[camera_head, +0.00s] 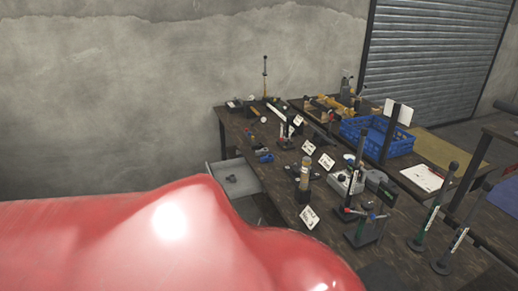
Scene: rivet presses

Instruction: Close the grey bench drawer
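The grey bench drawer (216,170) sticks out, pulled open, from the left side of the dark workbench (277,180). A small dark item (231,179) lies inside it. A large glossy red arm part of mine fills the lower left of the head view and hides the drawer's lower front portion. Neither of my grippers shows in this view, so I cannot see where they are relative to the drawer.
The bench top holds several rivet presses, white label cards (309,217) and small tools. A blue crate (378,136) stands toward the back right. A concrete wall (130,90) is behind, with a roller shutter (435,60) at right.

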